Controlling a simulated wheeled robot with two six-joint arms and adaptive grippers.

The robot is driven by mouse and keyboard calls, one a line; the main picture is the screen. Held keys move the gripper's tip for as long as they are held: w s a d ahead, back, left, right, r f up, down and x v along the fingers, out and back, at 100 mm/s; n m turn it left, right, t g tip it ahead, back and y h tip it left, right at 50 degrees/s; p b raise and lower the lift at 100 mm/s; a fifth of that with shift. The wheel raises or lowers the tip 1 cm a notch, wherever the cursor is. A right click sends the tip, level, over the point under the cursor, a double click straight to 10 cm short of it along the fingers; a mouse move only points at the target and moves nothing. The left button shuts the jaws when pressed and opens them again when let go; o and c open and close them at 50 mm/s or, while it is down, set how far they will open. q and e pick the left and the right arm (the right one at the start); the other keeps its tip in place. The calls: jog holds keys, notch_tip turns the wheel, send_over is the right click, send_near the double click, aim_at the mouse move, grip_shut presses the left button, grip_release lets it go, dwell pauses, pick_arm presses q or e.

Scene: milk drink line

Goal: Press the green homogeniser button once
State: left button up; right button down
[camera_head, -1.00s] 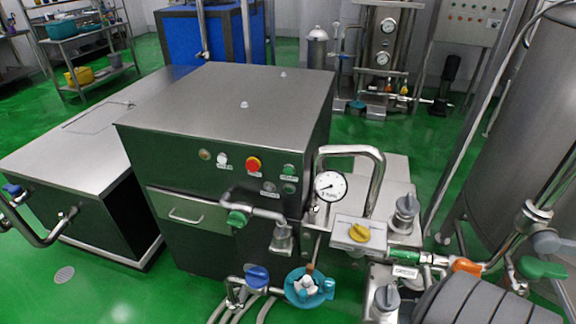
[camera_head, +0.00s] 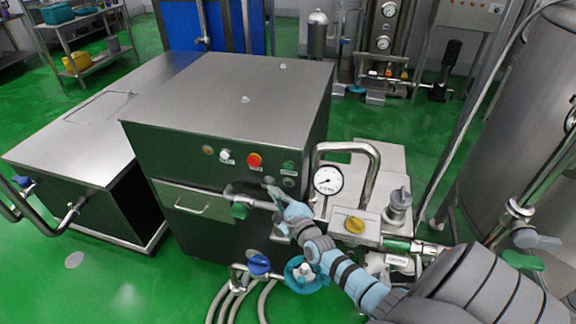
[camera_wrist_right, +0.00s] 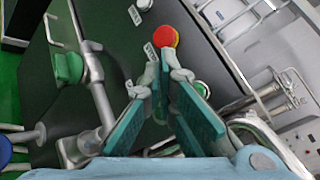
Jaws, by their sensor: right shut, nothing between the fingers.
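The dark front panel of the homogeniser (camera_head: 195,150) holds a red stop button (camera_head: 254,160) and a green button (camera_head: 289,166) to its right. In the right wrist view the fingers (camera_wrist_right: 165,72) are closed together and empty, pointing toward the panel. The red button (camera_wrist_right: 166,37) shows past the tips, and a green button (camera_wrist_right: 202,88) shows beside the right finger. Contact cannot be told. My left gripper is out of view.
A pressure gauge (camera_head: 328,180) and a curved steel pipe (camera_head: 372,180) stand right of the panel. A green-handled valve (camera_head: 239,210) juts out near the gripper. A yellow knob (camera_head: 355,224) and a blue valve handle (camera_head: 259,265) are nearby.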

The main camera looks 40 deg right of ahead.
aim_at(288, 167)
jog(key=shift+f, duration=0.1)
jog(key=w+d+b, duration=0.5)
jog(key=d+b, duration=0.2)
jog(key=shift+b, duration=0.3)
jog(key=shift+d, duration=0.1)
dwell(1.3)
jog(key=shift+w+d+b, duration=0.25)
jog(key=shift+d+b, duration=0.1)
jog(key=shift+b, duration=0.15)
